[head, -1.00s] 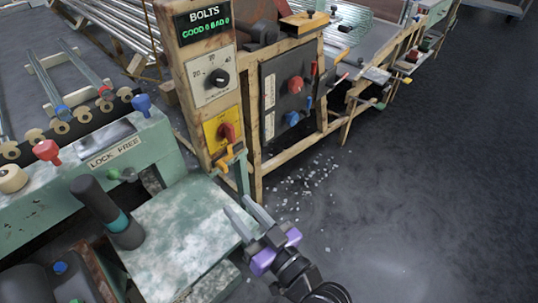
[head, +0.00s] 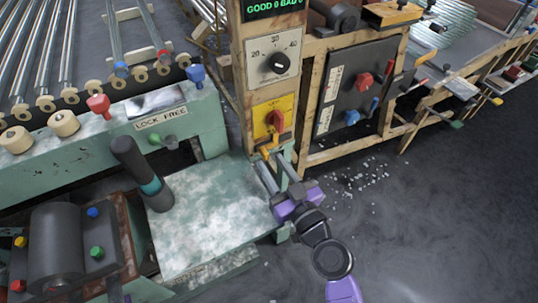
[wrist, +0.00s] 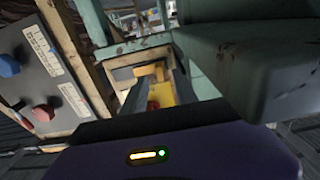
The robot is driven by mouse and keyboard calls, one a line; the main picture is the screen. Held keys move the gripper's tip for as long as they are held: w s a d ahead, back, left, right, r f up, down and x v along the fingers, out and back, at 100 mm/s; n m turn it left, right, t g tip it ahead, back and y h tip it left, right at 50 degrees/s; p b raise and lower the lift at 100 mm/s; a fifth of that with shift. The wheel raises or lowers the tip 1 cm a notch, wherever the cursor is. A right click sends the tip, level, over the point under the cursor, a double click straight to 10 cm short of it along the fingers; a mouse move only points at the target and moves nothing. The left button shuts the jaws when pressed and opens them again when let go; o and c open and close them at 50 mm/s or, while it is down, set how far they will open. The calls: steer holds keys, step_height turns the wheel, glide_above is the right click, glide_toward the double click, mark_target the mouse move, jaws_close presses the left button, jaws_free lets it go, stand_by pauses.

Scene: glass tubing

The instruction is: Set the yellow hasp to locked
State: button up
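The yellow hasp (head: 268,147) hangs at the lower edge of a yellow plate (head: 286,104) with a red rotary switch (head: 275,121), on the wooden post. My gripper (head: 275,166) is just below the hasp, its two grey fingers apart and pointing up at it. Nothing shows between them. In the wrist view, yellow parts and the red switch (wrist: 153,105) appear between the fingers. The hasp is hard to make out there, and I cannot tell whether a finger touches it. Whether the hasp is locked is too small to tell.
A pale green bench (head: 215,215) lies left of my gripper, with a dark upright handle (head: 140,170) on it. A grey panel (head: 350,95) with red and blue knobs is to the right. The floor at right is mostly open, with scattered white shards.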

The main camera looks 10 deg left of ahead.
mark_target(267, 157)
steer(key=shift+x, duration=1.55)
steer(key=shift+c, duration=0.2)
jaws_close()
